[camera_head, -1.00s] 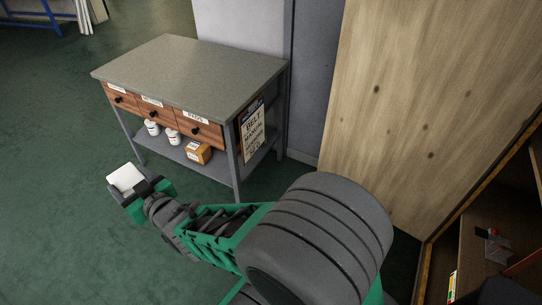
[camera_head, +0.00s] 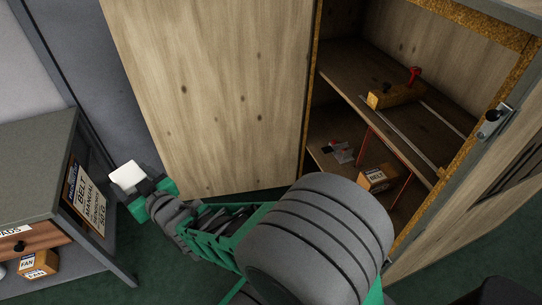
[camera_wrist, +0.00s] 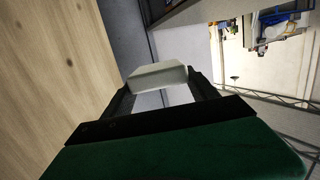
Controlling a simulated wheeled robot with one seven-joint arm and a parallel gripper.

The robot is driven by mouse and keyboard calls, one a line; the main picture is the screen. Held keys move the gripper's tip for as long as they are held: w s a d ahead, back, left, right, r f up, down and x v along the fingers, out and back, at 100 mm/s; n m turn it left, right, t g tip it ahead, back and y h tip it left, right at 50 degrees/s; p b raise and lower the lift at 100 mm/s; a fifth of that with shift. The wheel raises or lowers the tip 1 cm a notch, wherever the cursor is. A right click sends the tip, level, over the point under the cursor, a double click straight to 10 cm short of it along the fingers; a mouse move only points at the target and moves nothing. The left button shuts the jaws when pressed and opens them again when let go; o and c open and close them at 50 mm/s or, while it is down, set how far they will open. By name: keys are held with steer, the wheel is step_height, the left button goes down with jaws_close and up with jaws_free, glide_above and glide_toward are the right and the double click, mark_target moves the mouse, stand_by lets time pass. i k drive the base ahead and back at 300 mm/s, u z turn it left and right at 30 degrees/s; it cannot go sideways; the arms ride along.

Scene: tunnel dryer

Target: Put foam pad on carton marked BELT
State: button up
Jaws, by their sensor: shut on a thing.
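My gripper (camera_head: 138,190) is shut on a white foam pad (camera_head: 127,176), held in the air in front of the open wooden door. The pad also shows between the fingers in the wrist view (camera_wrist: 158,76). The carton marked BELT (camera_head: 379,178) is a small brown box on the lower level inside the wooden cabinet at the right. It stands behind a thin reddish bar, well to the right of my gripper and apart from it.
The open cabinet door (camera_head: 215,90) stands between my gripper and the cabinet interior. A shelf (camera_head: 345,80) above the carton bears a wooden block with a red knob and metal rails. A workbench (camera_head: 40,160) stands at left, with a FAN carton (camera_head: 38,264) below.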

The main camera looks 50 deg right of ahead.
mark_target(381, 173)
steer(key=z, duration=1.3)
steer(key=i, duration=1)
